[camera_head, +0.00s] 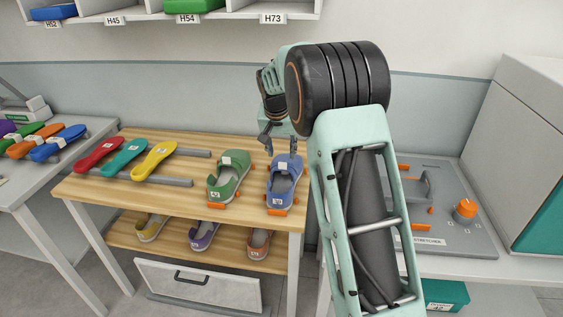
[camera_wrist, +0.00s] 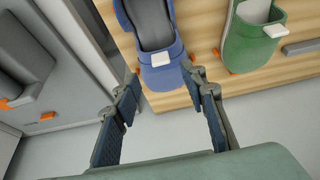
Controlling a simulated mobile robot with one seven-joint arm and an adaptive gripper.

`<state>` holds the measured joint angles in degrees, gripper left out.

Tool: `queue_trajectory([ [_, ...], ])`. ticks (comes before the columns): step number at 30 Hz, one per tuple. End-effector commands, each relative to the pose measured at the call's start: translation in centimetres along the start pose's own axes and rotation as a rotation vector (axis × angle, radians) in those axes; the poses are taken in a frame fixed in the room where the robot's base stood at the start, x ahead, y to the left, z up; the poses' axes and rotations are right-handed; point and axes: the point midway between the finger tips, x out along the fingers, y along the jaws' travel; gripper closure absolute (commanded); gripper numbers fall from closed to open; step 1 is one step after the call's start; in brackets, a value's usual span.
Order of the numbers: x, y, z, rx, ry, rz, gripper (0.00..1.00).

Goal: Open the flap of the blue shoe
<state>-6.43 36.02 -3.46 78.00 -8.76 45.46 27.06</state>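The blue shoe (camera_head: 291,172) stands on the wooden table's right end, beside the green shoe (camera_head: 238,165). Its opening faces up. A white tab (camera_head: 282,165) sits on its far part. In the wrist view the blue shoe (camera_wrist: 178,48) is at top centre, with the white tab (camera_wrist: 160,59) on the blue flap (camera_wrist: 163,76). My gripper (camera_head: 279,147) is above the far end of the blue shoe. In the wrist view my gripper (camera_wrist: 162,78) has its fingers spread, one on each side of the flap, with nothing between them. Whether a finger touches the shoe cannot be told.
Red, teal and yellow insoles (camera_head: 155,160) lie on the table (camera_head: 120,190) at left. More shoes (camera_head: 203,236) stand on the shelf below. A grey machine (camera_head: 450,210) with an orange knob is at right. Open shelves (camera_head: 220,15) hang above.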

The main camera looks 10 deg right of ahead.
Motion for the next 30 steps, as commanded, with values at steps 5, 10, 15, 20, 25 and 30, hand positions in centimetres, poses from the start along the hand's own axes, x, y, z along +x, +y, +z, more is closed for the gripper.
queue_trajectory([
  [5, 3.7, 0.0, 0.1, 0.000, -0.002, 0.001, 0.61],
  [10, 6.1, 0.0, 0.0, 0.000, 0.000, 0.000, 0.61],
  [15, 7.2, 0.0, 0.0, 0.000, 0.000, -0.001, 0.61],
  [20, 7.4, 0.0, 0.0, 0.000, 0.001, -0.001, 0.61],
  [25, 7.4, 0.0, 0.0, 0.000, 0.001, -0.001, 0.65],
  [30, 7.4, 0.0, 0.0, 0.000, 0.001, -0.001, 0.84],
])
